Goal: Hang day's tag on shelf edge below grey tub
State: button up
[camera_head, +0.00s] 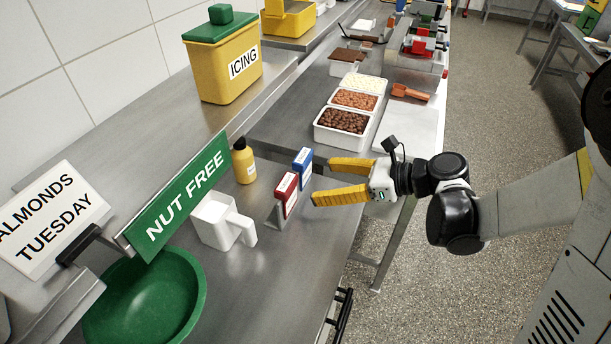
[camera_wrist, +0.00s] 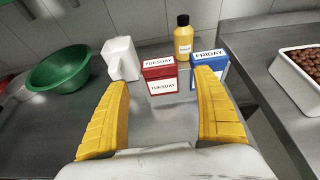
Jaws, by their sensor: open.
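A red tag (camera_head: 285,192) marked TUESDAY stands on the steel counter; it also shows in the wrist view (camera_wrist: 160,76), between my fingers and beyond their tips. A blue tag (camera_head: 302,160) stands just behind it and reads FRIDAY in the wrist view (camera_wrist: 208,68). My gripper (camera_head: 322,180) is open and empty, its yellow fingers pointing toward the tags. A white card (camera_head: 48,220) reading ALMONDS TUESDAY is at the far left. A green NUT FREE sign (camera_head: 178,197) is at the shelf edge. I cannot make out a grey tub for certain.
A white scoop-like jug (camera_head: 215,222), a yellow bottle (camera_head: 243,162) and a green bowl (camera_head: 150,295) stand near the tags. A yellow ICING tub (camera_head: 222,65) sits on the shelf above. White trays (camera_head: 340,138) of toppings lie farther along. Counter before the red tag is clear.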

aim_at(289, 183)
jog(key=b+x, duration=0.3)
jog(key=x, duration=0.8)
jog(key=shift+s+b, duration=0.15)
jog(key=shift+b, duration=0.2)
jog(key=c, duration=0.9)
